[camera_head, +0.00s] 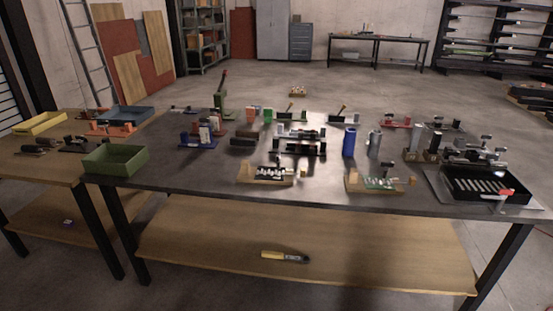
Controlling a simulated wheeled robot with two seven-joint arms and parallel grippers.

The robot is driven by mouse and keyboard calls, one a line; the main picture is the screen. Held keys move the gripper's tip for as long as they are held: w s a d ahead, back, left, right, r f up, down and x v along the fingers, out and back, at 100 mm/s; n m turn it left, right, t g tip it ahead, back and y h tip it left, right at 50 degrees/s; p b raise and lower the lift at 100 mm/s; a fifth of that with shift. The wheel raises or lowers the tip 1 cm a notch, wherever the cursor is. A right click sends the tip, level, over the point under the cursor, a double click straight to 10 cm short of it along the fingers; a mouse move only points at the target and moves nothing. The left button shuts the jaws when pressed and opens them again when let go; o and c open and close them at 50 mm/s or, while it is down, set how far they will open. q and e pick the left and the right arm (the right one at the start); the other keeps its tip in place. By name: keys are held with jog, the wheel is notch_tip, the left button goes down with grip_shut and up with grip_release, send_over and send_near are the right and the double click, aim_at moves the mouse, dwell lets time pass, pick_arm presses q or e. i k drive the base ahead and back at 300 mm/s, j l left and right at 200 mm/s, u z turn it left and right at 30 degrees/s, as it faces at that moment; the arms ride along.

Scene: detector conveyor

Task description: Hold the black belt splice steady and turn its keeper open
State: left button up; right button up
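A black fixture with pale metal parts (300,148) sits near the middle of the dark table, with a similar one (300,133) just behind it. One of these may be the black belt splice, but they are too small to tell which, and I cannot make out the keeper or how it is turned. Neither of my grippers shows in the head view, and nothing of my arms covers the table.
Wooden holders (250,179) (356,185) stand near the front edge. A blue cylinder (349,142) and a grey one (374,145) stand right of the middle. A green tray (115,161) is at left, a black tray (480,197) at right. Bare tabletop lies front left.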

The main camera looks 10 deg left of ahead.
aim_at(260, 175)
jog(key=i+j+z, duration=0.35)
jog(key=i+j, duration=1.25)
jog(key=i, duration=0.15)
